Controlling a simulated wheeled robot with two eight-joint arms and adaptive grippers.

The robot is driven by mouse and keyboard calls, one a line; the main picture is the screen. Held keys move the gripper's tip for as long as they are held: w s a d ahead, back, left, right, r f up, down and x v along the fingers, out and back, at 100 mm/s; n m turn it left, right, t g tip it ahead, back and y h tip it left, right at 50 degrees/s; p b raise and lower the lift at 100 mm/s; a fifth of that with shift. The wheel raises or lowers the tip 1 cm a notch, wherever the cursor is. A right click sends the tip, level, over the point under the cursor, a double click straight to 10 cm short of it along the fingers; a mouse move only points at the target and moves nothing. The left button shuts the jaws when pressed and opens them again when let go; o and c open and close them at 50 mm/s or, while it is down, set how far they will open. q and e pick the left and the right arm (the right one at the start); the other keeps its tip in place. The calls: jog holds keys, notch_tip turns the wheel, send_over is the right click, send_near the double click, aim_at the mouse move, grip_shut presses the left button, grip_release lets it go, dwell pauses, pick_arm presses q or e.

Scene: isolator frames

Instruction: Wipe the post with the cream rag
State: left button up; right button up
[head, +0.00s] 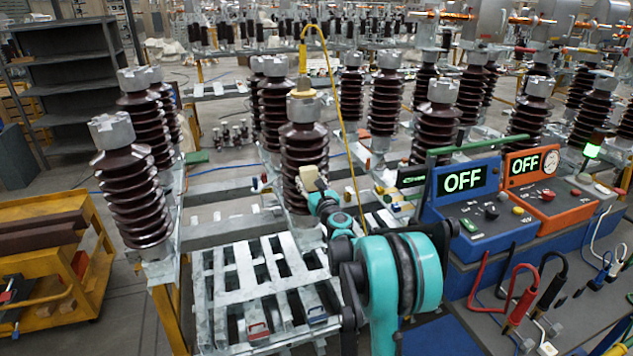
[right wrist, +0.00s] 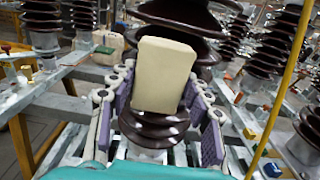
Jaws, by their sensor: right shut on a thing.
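The cream rag (head: 312,178) is a pale block-like pad. It is held up against or just in front of the brown ribbed post (head: 302,140), which has a metal cap with a yellow cable on top. My right gripper (head: 319,191) is shut on the rag. In the right wrist view, the rag (right wrist: 163,75) stands between the two purple-padded fingers (right wrist: 160,112), with the post's dark discs (right wrist: 152,130) behind it. I cannot tell whether the rag touches the post. My left gripper is not in view.
Other brown ribbed posts (head: 133,190) stand left, right and behind. A white slatted rack (head: 265,270) lies in front of the post. Blue (head: 465,200) and orange (head: 540,185) boxes reading OFF stand at the right. The yellow cable (head: 338,95) hangs just right of the post.

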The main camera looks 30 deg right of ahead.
aim_at(304, 176)
jog(key=shift+w+a, duration=0.15)
jog(key=shift+a, duration=0.35)
jog(key=shift+w+a, duration=0.15)
jog(key=shift+a, duration=0.35)
jog(key=shift+d+r+p, duration=0.1)
jog(key=shift+r+p, duration=0.7)
jog(key=shift+r, duration=0.45)
jog(key=shift+s+d, duration=0.3)
jog(key=shift+d, duration=0.95)
jog(key=shift+s+d, duration=0.3)
jog(key=shift+d, duration=0.9)
jog(key=shift+s+d, duration=0.3)
jog(key=shift+d, duration=0.95)
jog(key=shift+d+f, duration=0.15)
jog(key=shift+d, duration=0.05)
jog(key=shift+a, duration=0.1)
jog(key=shift+s+a+b, duration=0.1)
jog(key=shift+s+b, duration=0.2)
jog(key=shift+s, duration=0.25)
jog(key=shift+v, duration=2.5)
